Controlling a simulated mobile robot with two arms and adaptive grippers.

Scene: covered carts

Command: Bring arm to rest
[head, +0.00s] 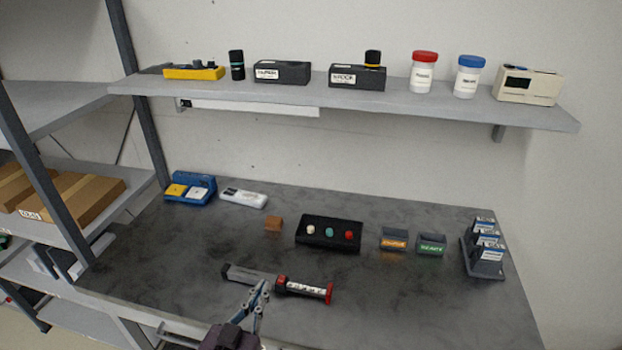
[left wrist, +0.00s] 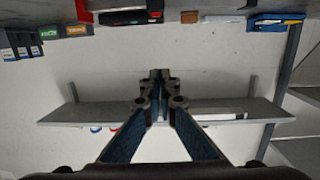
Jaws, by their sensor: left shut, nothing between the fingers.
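My left gripper (head: 262,288) reaches in from the bottom of the head view, over the front part of the dark table (head: 400,300). Its fingers are together with nothing between them. In the left wrist view the fingers of my left gripper (left wrist: 160,78) meet in the middle, and the view is upside down. My right gripper is not in view.
A black tray (head: 328,244) with small coloured pieces, a brown block (head: 273,223), two labelled bins (head: 394,239) and a card rack (head: 484,256) stand farther back. A wall shelf (head: 300,97) holds jars and boxes. A rack with cartons (head: 85,195) stands at left. The table's front right is clear.

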